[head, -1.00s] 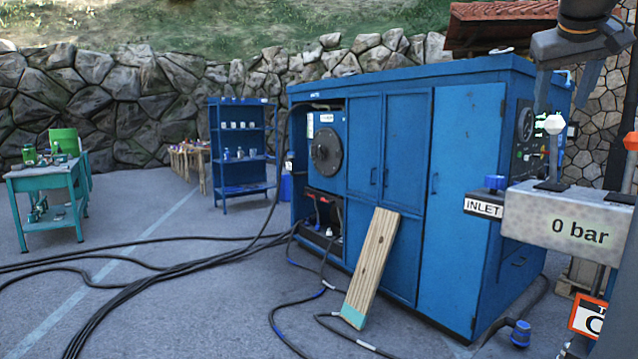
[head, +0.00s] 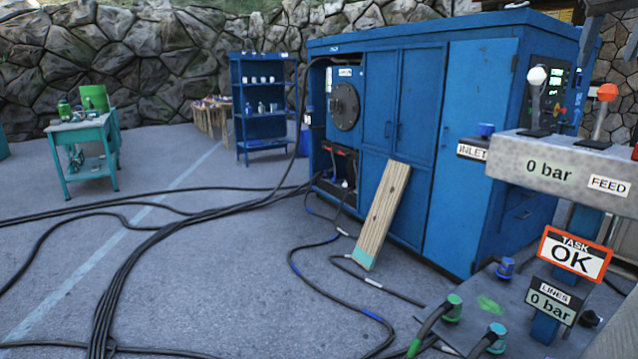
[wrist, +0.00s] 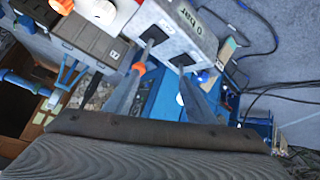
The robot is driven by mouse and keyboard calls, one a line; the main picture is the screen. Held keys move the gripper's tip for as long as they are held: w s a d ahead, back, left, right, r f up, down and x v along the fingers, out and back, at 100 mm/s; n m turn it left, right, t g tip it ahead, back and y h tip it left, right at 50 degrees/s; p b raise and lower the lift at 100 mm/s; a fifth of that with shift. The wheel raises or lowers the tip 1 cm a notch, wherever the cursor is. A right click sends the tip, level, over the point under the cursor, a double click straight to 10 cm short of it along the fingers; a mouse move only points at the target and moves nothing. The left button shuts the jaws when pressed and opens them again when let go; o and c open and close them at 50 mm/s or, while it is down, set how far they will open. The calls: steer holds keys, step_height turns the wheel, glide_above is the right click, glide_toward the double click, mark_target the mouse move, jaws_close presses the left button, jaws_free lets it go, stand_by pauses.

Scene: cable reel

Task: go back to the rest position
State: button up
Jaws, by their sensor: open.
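My gripper (wrist: 163,78) shows in the wrist view with its two grey fingers spread apart and nothing between them. Beyond the fingers is the grey valve block, which reads 0 bar, with an orange-knobbed lever close to the left finger in the picture; I cannot tell whether they touch. In the head view only dark grey parts of my arm or gripper show at the top right corner, above the valve block (head: 560,172). The block carries a white-knobbed lever (head: 537,78) and an orange-knobbed lever (head: 605,94), both roughly upright.
A large blue cabinet (head: 480,150) stands behind the block, with a wooden plank (head: 383,215) leaning on it. A sign (head: 574,255) reads TASK OK and a lines gauge (head: 550,303) reads 0 bar. Black cables (head: 140,250) cross the floor. A green bench (head: 85,140) stands left.

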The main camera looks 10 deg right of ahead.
steer(key=w+a+f+n+g+y, duration=0.1)
steer(key=w+a+f+n+y, duration=0.2)
steer(key=a+f, duration=1.05)
steer(key=w+a+f+g+y, duration=0.15)
steer(key=w+a+f, duration=0.35)
steer(key=a+f, duration=0.85)
steer(key=s+a+f+n+g+y, duration=0.1)
steer(key=s+a+f, duration=0.6)
steer(key=f, duration=0.4)
steer(key=s+a+f+n+g+y, duration=0.1)
steer(key=s+a+f+n+g, duration=0.1)
steer(key=s+a+f, duration=0.6)
step_height(320, 180, down, 4)
steer(key=shift+a+r, duration=0.15)
steer(key=shift+a, duration=0.5)
